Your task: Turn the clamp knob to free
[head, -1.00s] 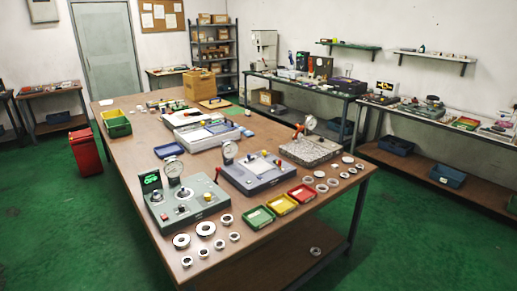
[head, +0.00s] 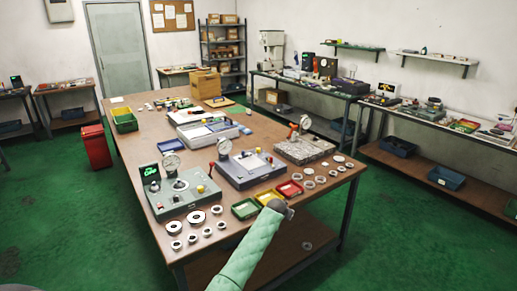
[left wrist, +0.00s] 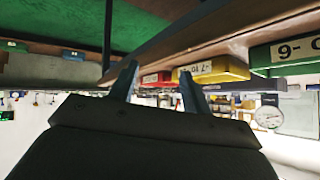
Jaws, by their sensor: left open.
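The table (head: 145,115) carries three gauge fixtures. A green-grey one (head: 205,199) at the left has a dial gauge, a display and small knobs, including a yellow one (head: 201,189). A blue-grey one (head: 236,177) in the middle has a gauge and a red-tipped part (head: 211,168). A granite stand (head: 296,152) at the right has a gauge and a red knob (head: 293,131). I cannot tell which is the clamp knob. My left gripper (head: 284,208) is by the table's front edge, near the bins; its fingers (left wrist: 158,72) are apart and empty. My right gripper is out of view.
Green (head: 245,209), yellow (head: 268,199) and red (head: 290,189) bins stand near the table's front edge; the yellow bin shows inverted in the left wrist view (left wrist: 218,69). Loose rings (head: 197,217) lie at the front left, others (head: 321,179) at the right. Green floor surrounds the table.

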